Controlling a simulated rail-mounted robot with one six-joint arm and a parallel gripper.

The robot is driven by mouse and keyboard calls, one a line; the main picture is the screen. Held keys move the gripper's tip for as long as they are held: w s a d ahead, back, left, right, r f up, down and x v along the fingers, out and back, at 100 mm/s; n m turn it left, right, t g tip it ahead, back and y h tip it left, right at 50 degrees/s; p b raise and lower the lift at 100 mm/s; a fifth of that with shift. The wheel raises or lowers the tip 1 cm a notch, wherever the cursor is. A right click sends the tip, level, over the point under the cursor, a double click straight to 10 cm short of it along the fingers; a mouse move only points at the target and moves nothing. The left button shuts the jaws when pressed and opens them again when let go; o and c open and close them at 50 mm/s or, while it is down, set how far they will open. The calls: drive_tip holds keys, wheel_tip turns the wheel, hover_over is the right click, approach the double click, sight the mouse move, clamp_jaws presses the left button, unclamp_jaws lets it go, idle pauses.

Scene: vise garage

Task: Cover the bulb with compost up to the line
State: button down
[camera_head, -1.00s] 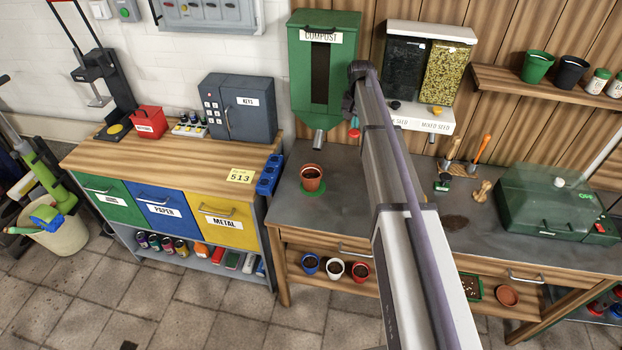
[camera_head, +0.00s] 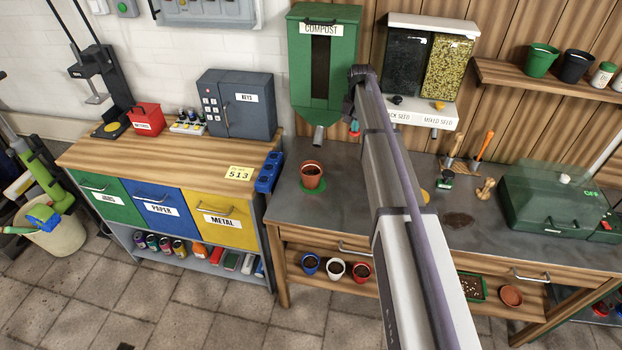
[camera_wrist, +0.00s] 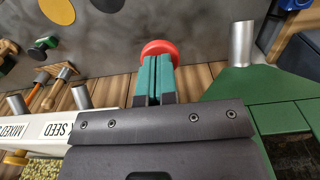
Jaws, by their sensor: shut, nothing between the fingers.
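The terracotta pot (camera_head: 312,178) stands upright on a green disc (camera_head: 313,192) on the grey bench, with dark contents. In the head view my arm hides most of the gripper.
The seed dispenser (camera_head: 422,110) hangs just right of the compost dispenser. The blue holder (camera_head: 268,172) is at the bench's left edge.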

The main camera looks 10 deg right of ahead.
drive_tip(key=shift+f+b, duration=1.45)
drive_tip(key=shift+f, duration=0.2)
drive_tip(key=shift+r, duration=0.1)
wheel_tip(320, 180, up, 7)
drive_tip(key=p, duration=0.6)
drive_tip(key=shift+f+p, duration=0.2)
drive_tip(key=shift+p, duration=0.15)
wheel_tip(320, 180, up, 6)
drive_tip(key=p, duration=0.6)
